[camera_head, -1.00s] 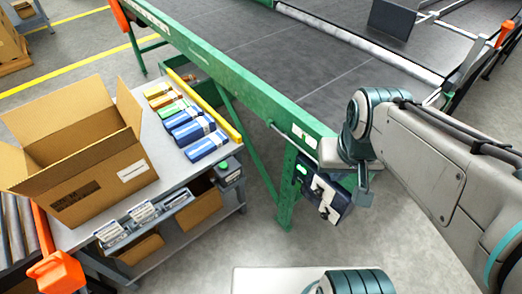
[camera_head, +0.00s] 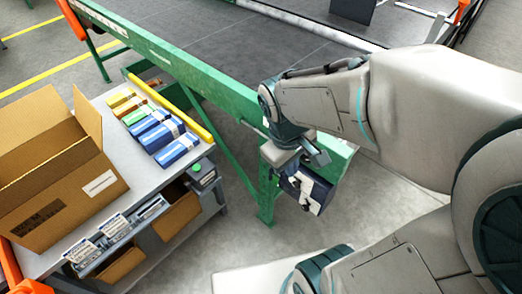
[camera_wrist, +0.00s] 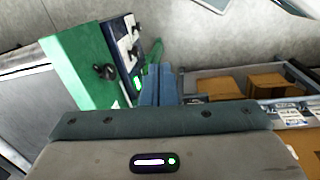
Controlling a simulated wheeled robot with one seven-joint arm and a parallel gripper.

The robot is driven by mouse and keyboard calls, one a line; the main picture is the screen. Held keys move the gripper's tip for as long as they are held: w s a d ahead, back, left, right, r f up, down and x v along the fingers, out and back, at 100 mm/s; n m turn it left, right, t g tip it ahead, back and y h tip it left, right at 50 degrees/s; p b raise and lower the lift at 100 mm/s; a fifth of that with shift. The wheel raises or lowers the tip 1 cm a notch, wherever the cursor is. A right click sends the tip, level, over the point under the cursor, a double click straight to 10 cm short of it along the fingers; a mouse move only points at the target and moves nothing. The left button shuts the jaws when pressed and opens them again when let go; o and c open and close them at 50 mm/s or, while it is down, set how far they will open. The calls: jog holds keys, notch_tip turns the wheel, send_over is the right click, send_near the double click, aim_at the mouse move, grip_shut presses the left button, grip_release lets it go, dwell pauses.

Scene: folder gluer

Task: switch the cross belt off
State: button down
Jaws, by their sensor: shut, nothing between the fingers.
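A dark blue control box (camera_head: 307,190) with white switch plates hangs on the green conveyor frame, below my wrist. In the wrist view the box (camera_wrist: 124,20) shows white plates with small dark levers (camera_wrist: 134,54) and a lit green lamp (camera_wrist: 138,84). A black knob (camera_wrist: 105,72) sits on the green frame beside it. I cannot read any labels or tell which switch is for the cross belt. My gripper (camera_wrist: 158,70) is shut and empty, its fingertips just right of the box in that view. It also shows in the head view (camera_head: 319,157), partly hidden by the wrist.
The conveyor (camera_head: 230,45) with its green side rail runs behind my arm. A grey workbench (camera_head: 195,155) at the left carries an open carton (camera_head: 70,190) and several blue, green and yellow packs. Brown boxes (camera_wrist: 265,84) sit on its lower shelf. Grey floor lies between.

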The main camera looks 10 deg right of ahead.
aim_at(275, 182)
jog(key=w+a+f+m+t+h+b, duration=0.3)
jog(key=f+m+h+b, duration=0.1)
jog(key=f+m, duration=0.7)
jog(key=w+a+f+m+t+h+b, duration=0.3)
jog(key=w+a+f+m+b, duration=0.1)
jog(key=f+m, duration=0.8)
jog(key=w+a+f+m+t+h+b, duration=0.3)
jog(key=f+m+b, duration=0.3)
jog(key=f+m, duration=0.5)
notch_tip(275, 182, down, 3)
jog(key=shift+w+a+r+h, duration=0.1)
jog(key=shift+w+a+h, duration=0.1)
jog(key=shift+a+h, duration=0.5)
jog(key=shift+d, duration=0.2)
jog(key=b+x, duration=0.1)
jog(key=x, duration=0.3)
jog(key=b+x, duration=0.1)
jog(key=x, duration=0.4)
jog(key=b+x, duration=0.1)
jog(key=x, duration=0.4)
jog(key=shift+w+r, duration=0.1)
jog(key=shift+r, duration=0.2)
